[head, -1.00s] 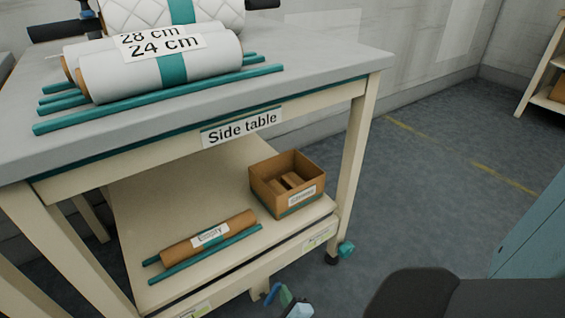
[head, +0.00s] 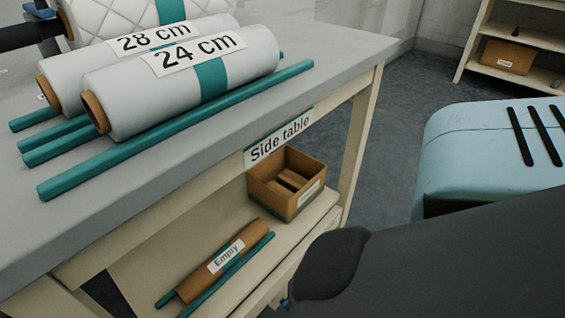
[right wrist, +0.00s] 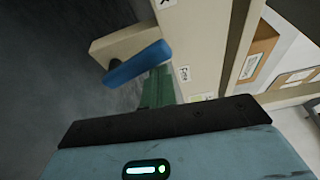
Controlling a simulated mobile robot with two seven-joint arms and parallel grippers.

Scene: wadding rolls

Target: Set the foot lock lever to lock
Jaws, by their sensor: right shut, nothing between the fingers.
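The foot lock lever, a blue bar (right wrist: 138,64), shows in the right wrist view. It sits on a dark pivot on a beige block and slants up to the right. My right gripper (right wrist: 157,86) has green fingers, shut and empty, just below and beside the lever's right end. I cannot tell whether they touch it. In the head view my right arm hides the gripper and most or all of the lever. My left gripper is in neither current view.
The side table (head: 345,55) carries white rolls (head: 185,90) and teal rods on top. Its lower shelf (head: 318,215) holds an open cardboard box (head: 290,205) and an "Empty" roll (head: 225,258). A shelf unit (head: 478,40) stands at back right.

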